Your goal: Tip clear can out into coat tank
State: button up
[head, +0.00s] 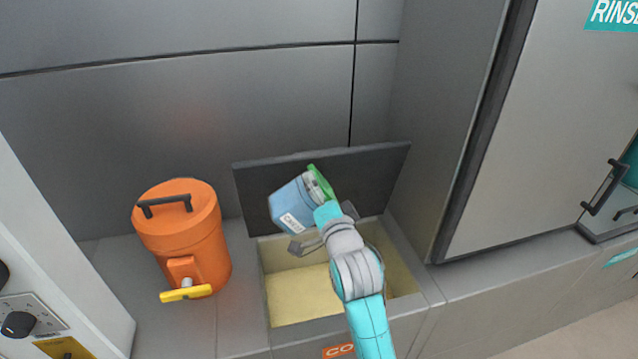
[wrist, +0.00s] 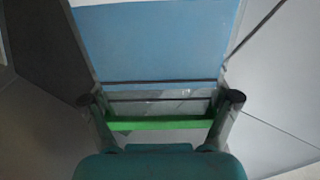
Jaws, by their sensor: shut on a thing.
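The clear can (head: 291,204) is a blue container with a white label and a green handle, tilted in the air above the coat tank. My gripper (head: 323,225) is shut on it; in the wrist view the fingers (wrist: 163,108) close about the green bar, and the blue can body (wrist: 155,40) fills the top. The coat tank (head: 262,290) is an open box sunk in the counter, with pale yellow inside and an orange label partly hidden by my arm. Its dark lid (head: 375,170) stands raised behind. I cannot see any liquid leaving the can.
An orange drum (head: 205,245) with a black handle and a yellow tap lever (head: 186,294) stands on the counter left of the tank. A grey cabinet (head: 530,130) with a "RINSE" sign is at the right. A white panel with a black knob (head: 18,324) is at the lower left.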

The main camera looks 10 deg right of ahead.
jog(key=f+m, duration=0.1)
jog(key=d+m, duration=0.1)
jog(key=m, duration=0.1)
jog(key=f+m, duration=0.1)
jog(key=m, duration=0.1)
jog(key=shift+d+f, duration=0.3)
jog(key=shift+d, duration=0.05)
jog(key=shift+d+m, duration=0.25)
jog(key=shift+m, duration=0.6)
jog(key=shift+d+m, duration=0.25)
jog(key=shift+m, duration=0.6)
